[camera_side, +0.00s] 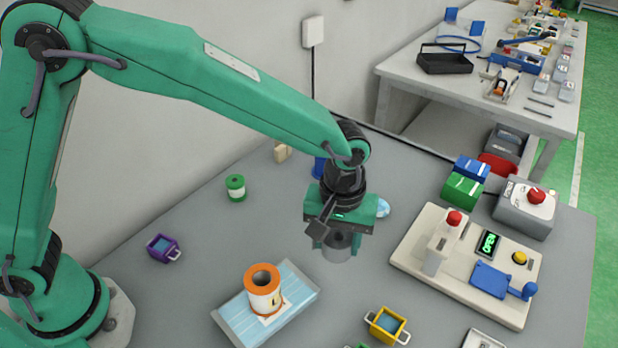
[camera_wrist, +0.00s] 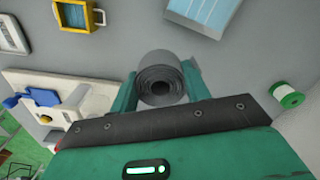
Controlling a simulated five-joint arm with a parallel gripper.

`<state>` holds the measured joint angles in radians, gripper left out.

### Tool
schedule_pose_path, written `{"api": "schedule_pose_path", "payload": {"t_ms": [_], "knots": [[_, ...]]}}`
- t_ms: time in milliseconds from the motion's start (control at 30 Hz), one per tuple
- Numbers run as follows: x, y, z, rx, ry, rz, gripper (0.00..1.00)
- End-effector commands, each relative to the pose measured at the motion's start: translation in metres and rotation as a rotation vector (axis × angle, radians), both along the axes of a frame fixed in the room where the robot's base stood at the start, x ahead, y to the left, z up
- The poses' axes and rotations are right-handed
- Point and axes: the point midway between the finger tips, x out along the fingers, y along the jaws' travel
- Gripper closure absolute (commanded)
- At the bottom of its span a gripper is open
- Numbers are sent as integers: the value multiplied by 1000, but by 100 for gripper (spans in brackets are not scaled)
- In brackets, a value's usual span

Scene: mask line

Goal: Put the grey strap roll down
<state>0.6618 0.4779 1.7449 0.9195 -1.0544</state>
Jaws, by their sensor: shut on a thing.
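The grey strap roll (camera_side: 337,250) hangs between the fingers of my gripper (camera_side: 338,240), over the middle of the table in the side view. In the wrist view the roll (camera_wrist: 161,79) shows its coiled end with a dark centre hole. The gripper's green fingers (camera_wrist: 160,92) press on it from both sides. The roll's lower end seems near the grey tabletop (camera_side: 180,285); I cannot tell whether it touches.
An orange-rimmed roll (camera_side: 263,290) stands on a light blue pack (camera_side: 228,316) left of the gripper. The press fixture (camera_side: 420,243) with a red knob is to the right. A yellow-framed cup (camera_side: 386,325) stands in front, a green spool (camera_side: 236,188) behind left.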

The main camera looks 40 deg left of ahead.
Motion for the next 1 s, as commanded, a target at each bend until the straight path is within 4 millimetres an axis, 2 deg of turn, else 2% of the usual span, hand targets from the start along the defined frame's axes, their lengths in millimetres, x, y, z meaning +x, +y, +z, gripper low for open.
{"api": "schedule_pose_path", "payload": {"t_ms": [300,500,833,1000], "knots": [[46,26,-32,0,0,3,77],[65,36,-44,-1,-1,2,77],[68,38,-49,-1,0,-1,77],[68,38,-64,1,1,0,77]]}}
